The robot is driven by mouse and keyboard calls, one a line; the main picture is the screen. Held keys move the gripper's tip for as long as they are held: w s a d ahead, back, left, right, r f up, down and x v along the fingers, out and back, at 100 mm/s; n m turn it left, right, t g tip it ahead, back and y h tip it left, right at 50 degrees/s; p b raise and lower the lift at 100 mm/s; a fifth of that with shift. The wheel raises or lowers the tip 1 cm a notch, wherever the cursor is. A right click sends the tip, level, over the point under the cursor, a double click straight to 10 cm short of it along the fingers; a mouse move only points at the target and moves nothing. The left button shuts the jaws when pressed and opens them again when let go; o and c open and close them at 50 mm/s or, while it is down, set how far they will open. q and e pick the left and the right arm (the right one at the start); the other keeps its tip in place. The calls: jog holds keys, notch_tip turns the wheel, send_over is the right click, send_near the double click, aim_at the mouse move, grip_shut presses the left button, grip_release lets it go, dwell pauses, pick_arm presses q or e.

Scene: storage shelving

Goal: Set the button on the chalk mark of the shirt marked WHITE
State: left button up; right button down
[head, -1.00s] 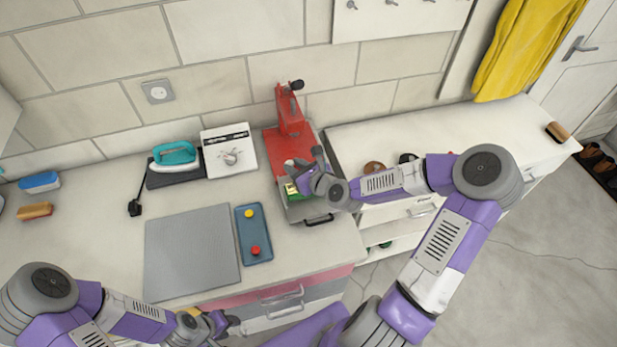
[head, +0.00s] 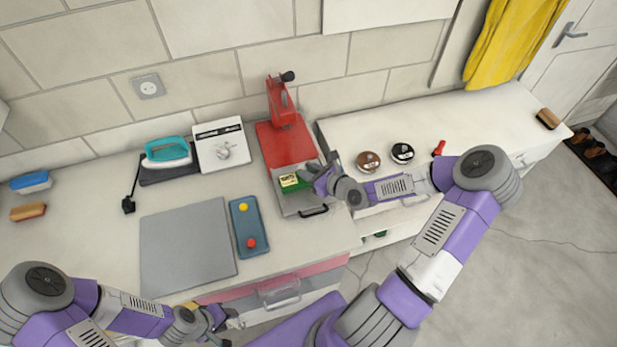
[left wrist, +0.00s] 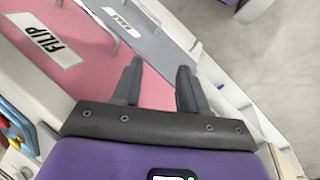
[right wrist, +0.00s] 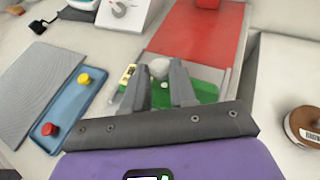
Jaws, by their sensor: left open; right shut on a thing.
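My right gripper (head: 314,178) is over the red press's metal tray (head: 312,204). In the right wrist view, its fingers (right wrist: 160,84) are shut on a pale round thing (right wrist: 159,67), partly hidden between them. A green piece with pale dots (right wrist: 206,90) and a yellow label (right wrist: 128,73) lies in the tray beneath; the label is unreadable. A yellow button-like piece (head: 243,207) and a red one (head: 251,243) lie on a blue tray (head: 246,228). My left gripper (left wrist: 160,75) is open and empty above the drawer fronts. I cannot identify a shirt marked WHITE.
The red press (head: 283,105) stands behind the metal tray. A grey mat (head: 187,248) lies left of the blue tray. A teal iron (head: 167,150) and white box (head: 222,145) stand behind. Pink drawer FILIP (left wrist: 50,45) is below. Brown (head: 368,162) and black (head: 402,153) tins sit right.

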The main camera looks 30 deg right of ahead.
aim_at(309, 188)
notch_tip(309, 188, down, 3)
jog(key=shift+w+r, duration=0.1)
jog(key=shift+s+f+b, duration=0.3)
jog(key=shift+s+f, duration=0.05)
jog(key=shift+f, duration=0.3)
jog(key=c, duration=0.9)
grip_release()
jog(key=shift+f, duration=0.1)
jog(key=shift+a, duration=0.1)
jog(key=shift+r, duration=0.65)
jog(key=p+v, duration=0.4)
jog(key=v, duration=0.7)
jog(key=shift+d+r, duration=0.3)
jog(key=shift+r, duration=0.1)
